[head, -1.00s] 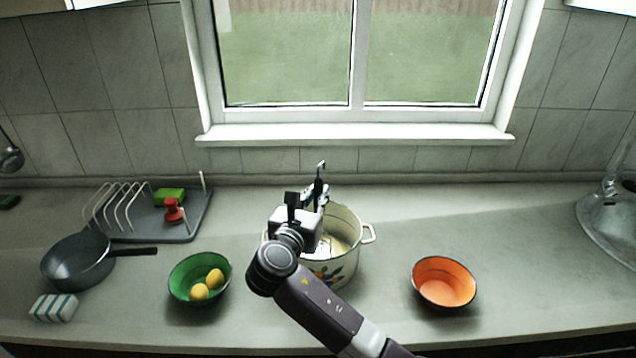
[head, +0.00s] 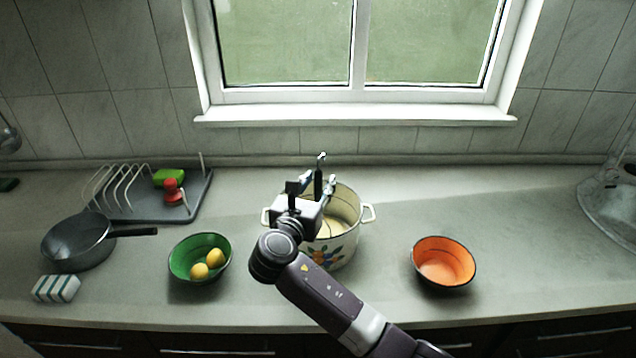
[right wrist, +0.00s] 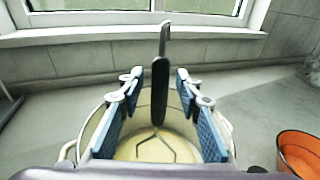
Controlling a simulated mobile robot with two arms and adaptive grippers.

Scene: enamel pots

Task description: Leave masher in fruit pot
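The fruit pot (head: 338,252) is a cream enamel pot with a painted fruit pattern and two side handles, at the middle of the counter. The masher (head: 318,185) stands upright in it, with a black handle, a hooked top end and a wire head low in the pot. In the right wrist view, the masher (right wrist: 159,95) rises between the blue finger pads of my right gripper (right wrist: 157,82), with a gap on each side. My right gripper (head: 318,183) is open over the pot. My arm hides the pot's left front. My left gripper is out of view.
A green bowl (head: 183,275) with two yellow fruits stands left of the pot, an orange bowl (head: 445,248) right of it. A pan (head: 75,250), a striped sponge (head: 55,289) and a dish rack (head: 140,212) are at the left. The counter's right part is mostly clear.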

